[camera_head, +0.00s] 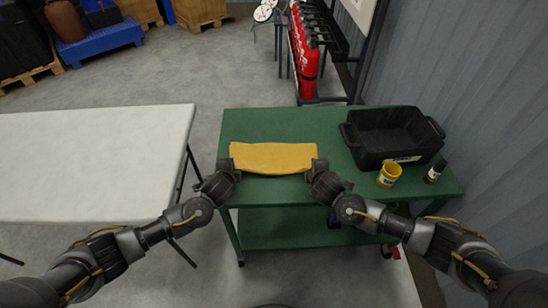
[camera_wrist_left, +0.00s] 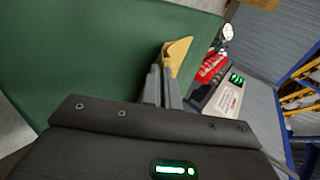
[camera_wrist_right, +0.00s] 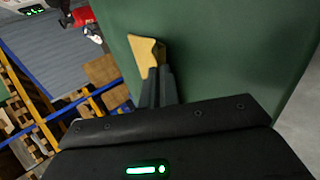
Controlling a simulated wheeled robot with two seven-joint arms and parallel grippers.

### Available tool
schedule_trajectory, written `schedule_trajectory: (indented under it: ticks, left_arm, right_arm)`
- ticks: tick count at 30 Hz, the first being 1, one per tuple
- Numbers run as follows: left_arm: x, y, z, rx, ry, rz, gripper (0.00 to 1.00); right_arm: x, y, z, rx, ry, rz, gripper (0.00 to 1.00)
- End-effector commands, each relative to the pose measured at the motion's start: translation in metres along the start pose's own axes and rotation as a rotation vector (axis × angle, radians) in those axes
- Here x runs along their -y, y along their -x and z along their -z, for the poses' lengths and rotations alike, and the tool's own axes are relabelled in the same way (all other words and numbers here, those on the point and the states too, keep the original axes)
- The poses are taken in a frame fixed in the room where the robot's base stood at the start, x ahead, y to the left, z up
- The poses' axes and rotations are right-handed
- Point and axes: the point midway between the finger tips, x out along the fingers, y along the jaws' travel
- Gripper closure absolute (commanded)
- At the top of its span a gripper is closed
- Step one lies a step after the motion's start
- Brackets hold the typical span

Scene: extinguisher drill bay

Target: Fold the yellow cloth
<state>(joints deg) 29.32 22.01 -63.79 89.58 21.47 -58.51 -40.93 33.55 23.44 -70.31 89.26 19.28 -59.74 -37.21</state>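The yellow cloth (camera_head: 273,157) lies on the green table as a wide, short strip, its long side running left to right. My left gripper (camera_head: 232,168) is at its near left corner, and my right gripper (camera_head: 318,169) is at its near right corner. In the left wrist view, the fingers are close together with the cloth (camera_wrist_left: 177,54) at their tips. In the right wrist view, the fingers are also close together, with the cloth (camera_wrist_right: 146,54) at their tips. Both grippers look shut on the cloth's edge. The gripped bits are hidden between the fingers.
On the green table (camera_head: 240,124), a black bin (camera_head: 395,155), a yellow cup (camera_head: 389,174) and a small dark bottle (camera_head: 435,171) stand on the right. A white table (camera_head: 90,160) is at the left. Red extinguishers (camera_head: 306,60) stand in a rack behind.

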Motion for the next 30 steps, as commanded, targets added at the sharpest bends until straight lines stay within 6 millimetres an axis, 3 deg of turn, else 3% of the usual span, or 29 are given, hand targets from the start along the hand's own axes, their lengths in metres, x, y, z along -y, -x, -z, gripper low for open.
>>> schedule_trajectory:
  ticks: [15, 24, 30]
  left_arm:
    - [-0.0053, -0.0034, 0.0007, -0.002, -0.002, 0.045, 1.00]
    - [-0.0052, -0.0034, 0.0008, -0.002, -0.002, 0.045, 0.60]
    - [-0.0051, -0.0032, 0.0006, -0.002, -0.002, 0.045, 0.60]
  right_arm:
    - [0.0053, -0.0026, -0.0034, 0.006, 0.001, -0.047, 1.00]
    - [0.0054, -0.0026, -0.0033, 0.006, 0.001, -0.046, 0.60]
    - [0.0054, -0.0025, -0.0030, 0.006, 0.001, -0.046, 0.60]
